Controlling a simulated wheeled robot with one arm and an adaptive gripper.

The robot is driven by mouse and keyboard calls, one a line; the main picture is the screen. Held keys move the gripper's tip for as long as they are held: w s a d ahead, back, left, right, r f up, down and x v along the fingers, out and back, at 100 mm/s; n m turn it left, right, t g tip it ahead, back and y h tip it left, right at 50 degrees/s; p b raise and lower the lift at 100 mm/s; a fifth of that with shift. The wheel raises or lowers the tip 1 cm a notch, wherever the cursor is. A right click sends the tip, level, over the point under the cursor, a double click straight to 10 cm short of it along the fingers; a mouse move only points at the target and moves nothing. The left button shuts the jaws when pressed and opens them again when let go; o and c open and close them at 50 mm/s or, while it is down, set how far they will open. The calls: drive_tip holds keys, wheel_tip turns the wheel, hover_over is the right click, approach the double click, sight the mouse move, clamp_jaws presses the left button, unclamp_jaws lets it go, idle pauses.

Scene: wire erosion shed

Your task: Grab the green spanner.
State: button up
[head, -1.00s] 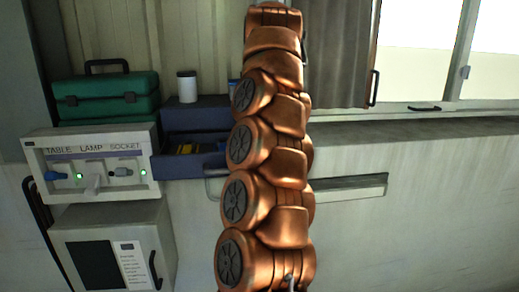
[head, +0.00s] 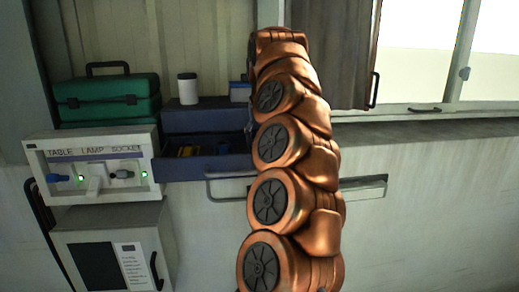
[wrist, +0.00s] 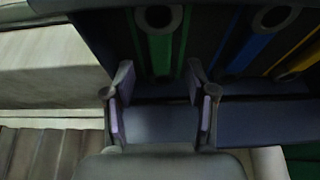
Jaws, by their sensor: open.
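In the wrist view, a green spanner (wrist: 159,48) lies in the open drawer, with a grey ring end near the top of the picture. My gripper (wrist: 160,78) is open and empty, its two fingers spread to either side of the green spanner's line. The drawer's dark blue front wall (wrist: 160,122) shows between and below the fingers. Whether the fingertips are level with the spanner or above it, I cannot tell. In the head view, the open drawer (head: 205,168) is partly covered by my arm, and my gripper is hidden.
In the wrist view, a blue spanner (wrist: 258,42) and a yellow one (wrist: 297,52) lie right of the green one. In the head view, a green toolbox (head: 108,98) and white socket panel (head: 95,165) stand left of the drawer. A white canister (head: 188,88) stands on top.

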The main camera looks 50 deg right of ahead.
drive_tip(key=shift+p+x, duration=0.55)
drive_tip(key=shift+x, duration=1)
drive_tip(key=shift+c, duration=0.2)
clamp_jaws()
